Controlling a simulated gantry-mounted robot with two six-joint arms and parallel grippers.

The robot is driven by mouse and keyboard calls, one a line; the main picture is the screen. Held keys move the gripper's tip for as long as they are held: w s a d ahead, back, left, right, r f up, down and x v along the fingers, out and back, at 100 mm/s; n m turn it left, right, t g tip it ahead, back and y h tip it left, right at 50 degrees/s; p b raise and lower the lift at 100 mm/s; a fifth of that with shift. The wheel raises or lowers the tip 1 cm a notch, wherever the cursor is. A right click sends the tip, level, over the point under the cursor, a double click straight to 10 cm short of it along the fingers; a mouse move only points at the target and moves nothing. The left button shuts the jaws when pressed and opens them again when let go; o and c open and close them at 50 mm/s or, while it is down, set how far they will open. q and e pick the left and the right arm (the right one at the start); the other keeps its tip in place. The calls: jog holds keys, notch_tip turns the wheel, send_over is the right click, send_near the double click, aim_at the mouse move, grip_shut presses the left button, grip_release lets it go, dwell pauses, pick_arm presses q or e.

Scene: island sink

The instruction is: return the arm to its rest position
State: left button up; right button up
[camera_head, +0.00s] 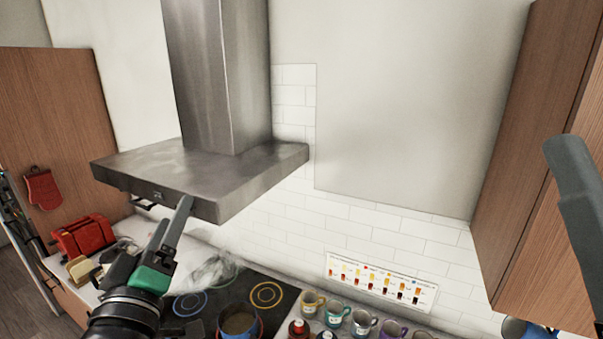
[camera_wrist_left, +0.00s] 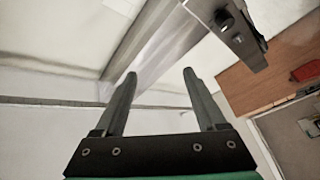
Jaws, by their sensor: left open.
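My left arm comes up from the bottom left in the head view. Its gripper (camera_head: 163,207) points upward in front of the range hood, above the cooktop. In the left wrist view the two grey fingers of the left gripper (camera_wrist_left: 160,73) stand apart with nothing between them. A grey part that looks like a finger of my right gripper (camera_head: 577,195) shows at the right edge of the head view. The rest of that gripper is out of the picture, so its opening is hidden.
The steel range hood (camera_head: 205,180) hangs close to my left gripper. Below are a cooktop with a pot (camera_head: 240,323), several mugs (camera_head: 363,322), and a red toaster (camera_head: 83,235). A wooden cabinet (camera_head: 540,150) stands at the right.

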pick_arm(q)
jog(key=s+d+r+m+t+h, duration=0.2)
jog(key=s+r+m+t, duration=0.4)
jog(key=s+r+m, duration=0.4)
jog(key=shift+s+r+m+t+h, duration=0.35)
jog(key=shift+s+r+h, duration=0.35)
jog(key=shift+s+r, duration=3)
